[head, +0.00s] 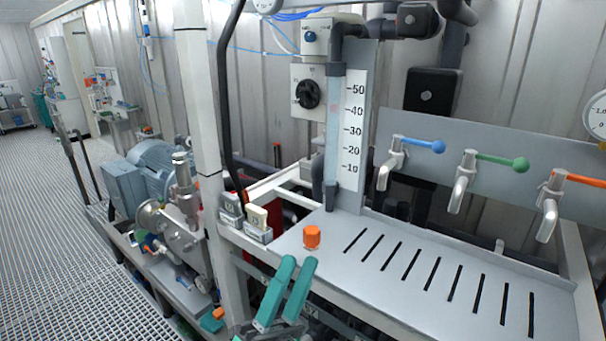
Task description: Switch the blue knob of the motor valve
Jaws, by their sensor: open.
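A small round blue knob (311,36) sits on the front of a pale box (322,22) at the top centre, beside dark pipework. This box looks like the motor valve, though no label is readable. My gripper (298,261) has two teal fingers and shows at the bottom centre. It is open and empty, with a narrow gap between the fingers. It is well below the blue knob in the picture and apart from it. Nothing hides the knob.
A black rotary switch (308,93) is below the box. A scaled clear tube (335,130) stands right of it. An orange cap (312,236) sits near my fingertips on the slotted grey tray (400,295). Taps with blue (438,146), green (520,164) and orange handles are at right.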

